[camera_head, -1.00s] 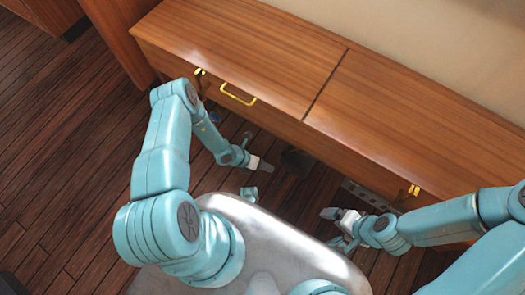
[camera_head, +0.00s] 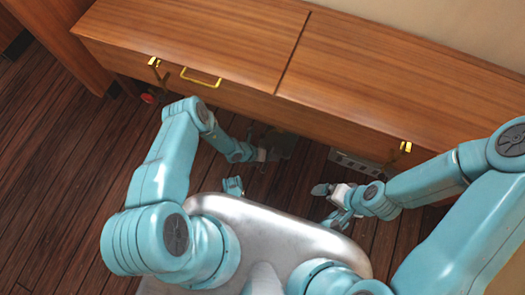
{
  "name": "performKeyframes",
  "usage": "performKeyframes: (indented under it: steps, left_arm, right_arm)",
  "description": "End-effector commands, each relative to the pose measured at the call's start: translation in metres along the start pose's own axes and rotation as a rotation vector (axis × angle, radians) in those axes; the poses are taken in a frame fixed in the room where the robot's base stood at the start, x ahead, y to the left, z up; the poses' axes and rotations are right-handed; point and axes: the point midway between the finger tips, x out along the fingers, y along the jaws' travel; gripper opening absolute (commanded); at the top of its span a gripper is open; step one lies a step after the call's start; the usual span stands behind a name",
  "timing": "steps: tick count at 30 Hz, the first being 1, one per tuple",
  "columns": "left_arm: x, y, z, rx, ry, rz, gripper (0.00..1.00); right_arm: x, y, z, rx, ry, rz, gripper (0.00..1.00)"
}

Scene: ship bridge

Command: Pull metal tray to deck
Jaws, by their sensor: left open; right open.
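A grey metal piece with holes (camera_head: 356,166) shows low under the cabinet front, right of centre; it may be the metal tray, but most of it is hidden. A dark flat thing (camera_head: 283,143) lies under the cabinet near the middle, and I cannot tell what it is. My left gripper (camera_head: 263,155) is open, at the cabinet's lower edge and close to the dark thing. My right gripper (camera_head: 327,205) is open and empty, in front of the grey piece and apart from it.
A long wooden cabinet (camera_head: 390,75) spans the back, with a gold handle (camera_head: 201,84) and gold latches (camera_head: 405,147). A small red thing (camera_head: 148,98) is under its left end. Dark plank deck (camera_head: 60,170) is clear at left.

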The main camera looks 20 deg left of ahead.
Motion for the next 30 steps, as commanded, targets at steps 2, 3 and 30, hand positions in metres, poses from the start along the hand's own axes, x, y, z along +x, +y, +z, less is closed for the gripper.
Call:
performKeyframes:
  steps: [2,3,30]
  left_arm:
    - [0.0046,0.0002,-0.0003,0.001,0.0,0.0,0.52]
    - [0.0053,-0.0001,-0.0002,0.0,0.0,0.0,0.52]
    - [-0.0007,0.0077,-0.0009,0.01,0.007,-0.004,0.0]
  right_arm:
    - [0.0025,0.0013,-0.0007,0.002,0.002,0.0,1.0]
    - [0.0026,0.0014,-0.0008,0.002,0.002,0.0,1.0]
    - [0.0055,0.0027,-0.0012,0.003,0.003,0.0,1.0]
